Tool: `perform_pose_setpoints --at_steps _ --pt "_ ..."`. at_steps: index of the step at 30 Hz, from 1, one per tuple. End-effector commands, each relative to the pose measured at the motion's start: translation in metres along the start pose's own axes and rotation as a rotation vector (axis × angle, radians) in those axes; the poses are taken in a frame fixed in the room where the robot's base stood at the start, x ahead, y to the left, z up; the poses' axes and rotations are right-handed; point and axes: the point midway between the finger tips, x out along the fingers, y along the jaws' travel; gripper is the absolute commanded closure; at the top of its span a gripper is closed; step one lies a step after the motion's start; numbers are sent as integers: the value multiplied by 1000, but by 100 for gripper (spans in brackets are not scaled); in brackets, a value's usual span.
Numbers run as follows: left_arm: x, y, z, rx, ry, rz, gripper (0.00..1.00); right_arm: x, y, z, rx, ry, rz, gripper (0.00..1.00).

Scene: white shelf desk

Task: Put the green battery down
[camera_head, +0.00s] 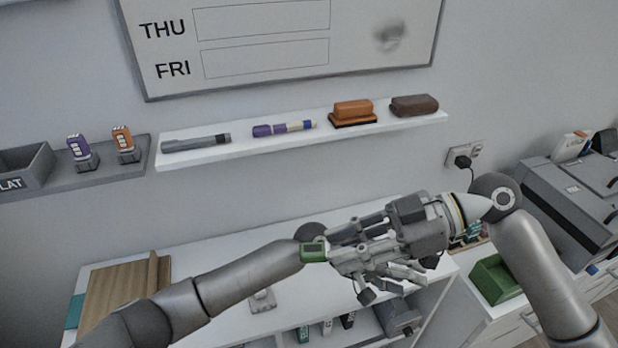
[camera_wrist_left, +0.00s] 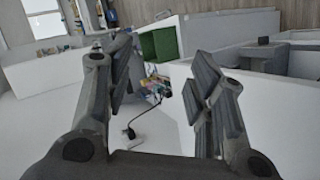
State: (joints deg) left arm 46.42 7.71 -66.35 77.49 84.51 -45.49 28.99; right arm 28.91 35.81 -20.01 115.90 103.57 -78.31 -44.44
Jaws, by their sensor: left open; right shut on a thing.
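In the head view, the green battery (camera_head: 313,252) is at the tips of my right gripper (camera_head: 325,244), which comes in from the right and is shut on it. It is held above the white desk (camera_head: 225,258), in front of my left wrist. My left gripper (camera_head: 405,279) is open and points right, below and partly behind the right gripper. The two grippers overlap in the picture, so I cannot tell whether they touch. The left wrist view shows the left fingers (camera_wrist_left: 160,100) spread with nothing held between them.
A purple battery (camera_head: 78,147) and an orange battery (camera_head: 123,138) stand on a grey wall shelf. Markers and erasers lie on a white ledge (camera_head: 290,146). A green bin (camera_head: 496,279) stands at right. A wooden board (camera_head: 122,288) is on the desk's left; small items sit in the lower shelf.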

Motion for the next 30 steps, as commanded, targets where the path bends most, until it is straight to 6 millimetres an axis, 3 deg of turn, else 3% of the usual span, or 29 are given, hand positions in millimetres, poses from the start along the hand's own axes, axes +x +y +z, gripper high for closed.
perform_pose_setpoints --at_steps 1,6,11,14,21,30 --pt "-24 7 -22 105 -6 -43 50 0 0 0 0 0 0 99" --pt "-100 33 -71 430 -72 -192 50 0 0 0 0 0 0 99" --pt "-168 73 -86 687 -184 -312 50 0 0 0 0 0 0 99" --pt "-201 102 -78 816 -280 -371 50 0 0 0 0 0 0 99" --pt "-265 155 -26 1039 -561 -520 50 0 0 0 0 0 0 99" --pt "-320 177 20 1151 -814 -679 50 0 0 0 0 0 0 99"
